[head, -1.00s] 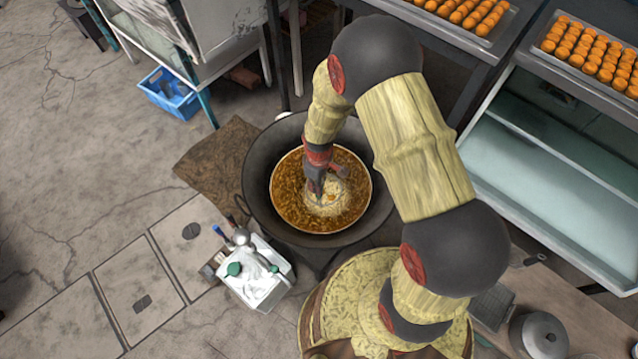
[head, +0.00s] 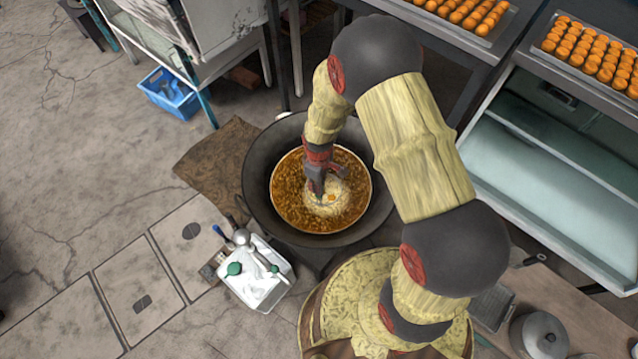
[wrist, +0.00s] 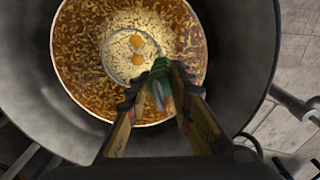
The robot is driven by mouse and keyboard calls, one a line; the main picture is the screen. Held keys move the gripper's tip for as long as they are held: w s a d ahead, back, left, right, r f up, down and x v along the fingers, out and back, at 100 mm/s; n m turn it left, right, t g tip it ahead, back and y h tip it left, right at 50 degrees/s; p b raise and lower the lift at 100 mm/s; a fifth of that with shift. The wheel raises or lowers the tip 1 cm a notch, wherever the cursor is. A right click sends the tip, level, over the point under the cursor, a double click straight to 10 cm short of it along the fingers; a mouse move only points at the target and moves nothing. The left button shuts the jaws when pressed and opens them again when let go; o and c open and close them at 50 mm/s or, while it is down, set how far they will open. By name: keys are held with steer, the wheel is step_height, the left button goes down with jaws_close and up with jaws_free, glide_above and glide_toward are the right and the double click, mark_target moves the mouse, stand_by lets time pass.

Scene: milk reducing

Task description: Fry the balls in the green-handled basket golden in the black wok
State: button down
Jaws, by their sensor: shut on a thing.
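The black wok (head: 262,160) stands in the middle of the head view, with bubbling brown oil (head: 290,205) in it. My gripper (head: 316,190) is over the oil and shut on the green handle (wrist: 158,72) of the basket, seen in the wrist view. The round basket (wrist: 108,62) sits in the oil amid pale bubbling foam. Two orange-golden balls (wrist: 137,48) show in it in the wrist view; whether more lie under the foam I cannot tell. My gripper hides part of the basket in the head view.
A white container (head: 262,290) with utensils stands at the wok's lower left. Trays of orange balls (head: 590,55) lie on racks at the upper right. A blue crate (head: 168,95) is on the floor at the upper left. A lidded pot (head: 540,335) stands at the lower right.

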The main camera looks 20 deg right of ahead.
steer(key=shift+r, duration=0.15)
step_height(320, 180, up, 19)
steer(key=p, duration=1.3)
stand_by(1.9)
step_height(320, 180, up, 4)
steer(key=p, duration=0.3)
steer(key=shift+w+f, duration=0.1)
steer(key=shift+f, duration=0.1)
